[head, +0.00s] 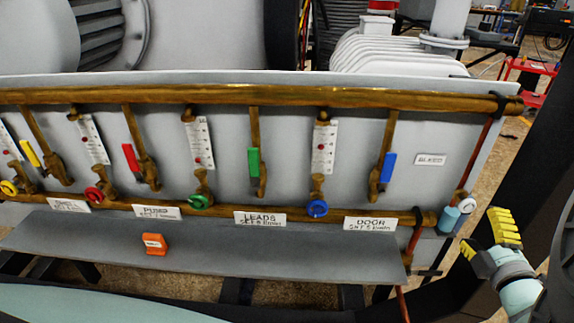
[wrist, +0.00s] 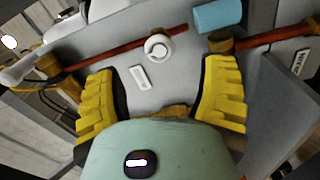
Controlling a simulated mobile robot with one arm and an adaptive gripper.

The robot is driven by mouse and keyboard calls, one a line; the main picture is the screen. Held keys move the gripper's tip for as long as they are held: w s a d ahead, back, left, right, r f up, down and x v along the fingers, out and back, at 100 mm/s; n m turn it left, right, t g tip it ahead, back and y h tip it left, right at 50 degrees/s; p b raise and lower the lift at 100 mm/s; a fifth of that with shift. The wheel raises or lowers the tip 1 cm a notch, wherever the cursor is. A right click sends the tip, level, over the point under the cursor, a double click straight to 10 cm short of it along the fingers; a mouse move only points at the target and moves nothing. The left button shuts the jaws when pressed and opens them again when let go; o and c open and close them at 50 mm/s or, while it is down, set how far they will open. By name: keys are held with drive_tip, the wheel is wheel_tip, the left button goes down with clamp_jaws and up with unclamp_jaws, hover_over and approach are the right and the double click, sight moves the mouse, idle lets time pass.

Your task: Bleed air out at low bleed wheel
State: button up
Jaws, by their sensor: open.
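The bleed wheel, a small pale wheel (head: 466,205), sits at the lower right end of the pipework, on the thin red-brown pipe. Beside it is a light blue cylindrical handle (head: 449,219). In the wrist view, the white round wheel (wrist: 158,47) lies ahead, between and beyond the fingertips, with the light blue handle (wrist: 219,16) to its upper right. My gripper (head: 488,240) is right of and below the wheel in the head view. It is open, with its yellow-padded fingers wide apart around empty space (wrist: 160,80). No contact with the wheel shows.
A "BLEED" label (head: 430,159) is on the grey panel (head: 390,110). Brass pipes (head: 250,96) carry several coloured levers, gauges and wheels leftward. An orange box (head: 154,244) rests on the grey shelf (head: 90,240). A dark post (head: 530,190) rises behind my gripper.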

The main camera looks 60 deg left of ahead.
drive_tip(key=v, duration=0.6)
